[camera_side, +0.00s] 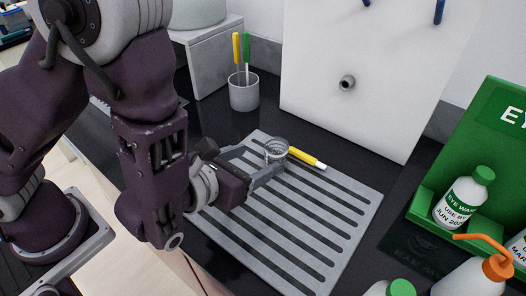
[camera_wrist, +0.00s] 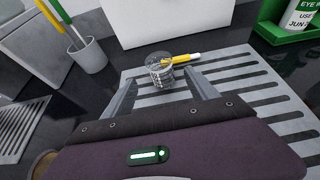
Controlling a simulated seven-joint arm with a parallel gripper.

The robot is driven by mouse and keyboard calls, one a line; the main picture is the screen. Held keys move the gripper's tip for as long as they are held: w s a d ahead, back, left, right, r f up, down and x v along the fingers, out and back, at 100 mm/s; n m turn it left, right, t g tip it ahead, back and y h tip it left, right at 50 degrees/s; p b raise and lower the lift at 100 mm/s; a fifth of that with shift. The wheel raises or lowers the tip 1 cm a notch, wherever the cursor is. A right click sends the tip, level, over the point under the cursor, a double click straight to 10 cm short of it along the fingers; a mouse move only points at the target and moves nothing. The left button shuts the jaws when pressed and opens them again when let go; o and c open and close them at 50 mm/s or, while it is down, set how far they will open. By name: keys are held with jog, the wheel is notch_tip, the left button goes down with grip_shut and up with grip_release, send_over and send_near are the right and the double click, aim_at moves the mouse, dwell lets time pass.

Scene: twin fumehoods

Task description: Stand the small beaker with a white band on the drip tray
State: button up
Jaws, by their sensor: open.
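A small clear beaker (camera_side: 276,149) stands upright at the far-left part of the grey slotted drip tray (camera_side: 330,262); it appears to rest on the tray. In the wrist view the beaker (camera_wrist: 159,72) shows pale markings on its wall; I cannot tell clearly whether they are a white band. My gripper (camera_side: 269,163) is open and low over the tray, its fingers pointing at the beaker. In the wrist view the fingertips (camera_wrist: 162,80) lie on either side of the beaker, with gaps visible. The drip tray (camera_wrist: 275,105) extends to the right.
A yellow marker with a white end (camera_side: 306,159) lies just behind the beaker. A grey cup (camera_side: 244,95) holding yellow and green tools stands at the back left. A white panel (camera_side: 370,75) rises behind. A green eyewash stand (camera_side: 435,185) with bottles is at right. The tray's front is clear.

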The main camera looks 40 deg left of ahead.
jog(key=shift+s+r, duration=0.1)
jog(key=shift+s, duration=0.1)
jog(key=a+r+n+y, duration=0.5)
jog(key=a+r+n, duration=0.1)
jog(key=a, duration=0.4)
jog(key=s+a+r+n+g+y, duration=0.2)
jog(key=s+a+n+g, duration=0.25)
jog(key=a+n, duration=0.25)
jog(key=s+a+r+n+g+y, duration=0.2)
jog(key=s+a+n+g+y, duration=0.1)
jog(key=s+a+n, duration=0.35)
jog(key=s+d+n+g+h, duration=0.3)
jog(key=s+n+g+h, duration=0.15)
jog(key=s+n, duration=0.5)
jog(key=w+d+r+n+t+h, duration=0.3)
jog(key=d+r+n+t+h, duration=0.1)
jog(key=d+n, duration=0.3)
jog(key=shift+r+h, duration=0.75)
jog(key=shift+d, duration=0.1)
